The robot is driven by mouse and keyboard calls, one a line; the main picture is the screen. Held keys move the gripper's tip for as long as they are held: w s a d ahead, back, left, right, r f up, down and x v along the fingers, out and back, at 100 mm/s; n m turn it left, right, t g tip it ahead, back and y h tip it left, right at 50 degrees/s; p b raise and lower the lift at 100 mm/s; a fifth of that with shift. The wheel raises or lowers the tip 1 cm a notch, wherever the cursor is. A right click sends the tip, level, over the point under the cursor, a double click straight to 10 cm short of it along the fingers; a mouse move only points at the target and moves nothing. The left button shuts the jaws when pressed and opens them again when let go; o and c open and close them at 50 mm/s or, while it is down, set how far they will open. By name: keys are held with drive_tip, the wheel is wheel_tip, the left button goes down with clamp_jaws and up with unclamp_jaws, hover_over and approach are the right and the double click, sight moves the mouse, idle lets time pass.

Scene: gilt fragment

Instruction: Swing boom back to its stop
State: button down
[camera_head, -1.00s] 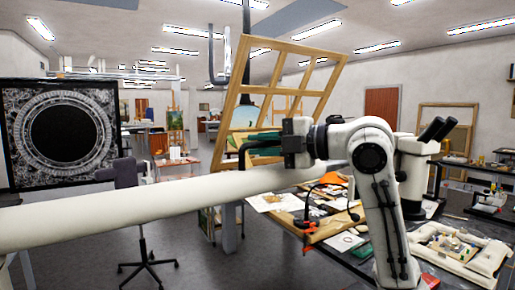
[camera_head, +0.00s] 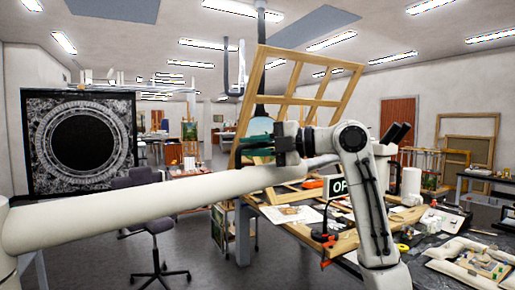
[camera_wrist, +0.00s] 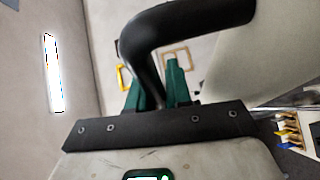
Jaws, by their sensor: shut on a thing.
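The boom (camera_head: 110,215) is a long, thick white tube. It crosses the head view from the left edge to behind my gripper. A black bent handle shows large in the wrist view (camera_wrist: 150,50). My gripper (camera_head: 258,142) has green fingers, and they are shut on this handle, one finger on each side in the wrist view (camera_wrist: 157,88). A pale, smooth surface (camera_wrist: 275,50) at the upper right there is probably the boom. My arm hides part of the boom's far end. I cannot make out the stop.
A wooden lattice frame (camera_head: 345,98) stands tilted behind my gripper. A cluttered workbench (camera_head: 290,228) with a small sign (camera_head: 340,187) lies below and right. An office chair (camera_head: 150,225) stands beyond the boom. A black panel with a round pattern (camera_head: 80,140) is at left. Floor around the chair is clear.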

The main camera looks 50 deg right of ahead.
drive_tip(key=shift+w, duration=0.25)
drive_tip(key=c, duration=1.1)
unclamp_jaws()
drive_tip(key=shift+w, duration=0.15)
drive_tip(key=b+v, duration=0.3)
drive_tip(key=v, duration=0.8)
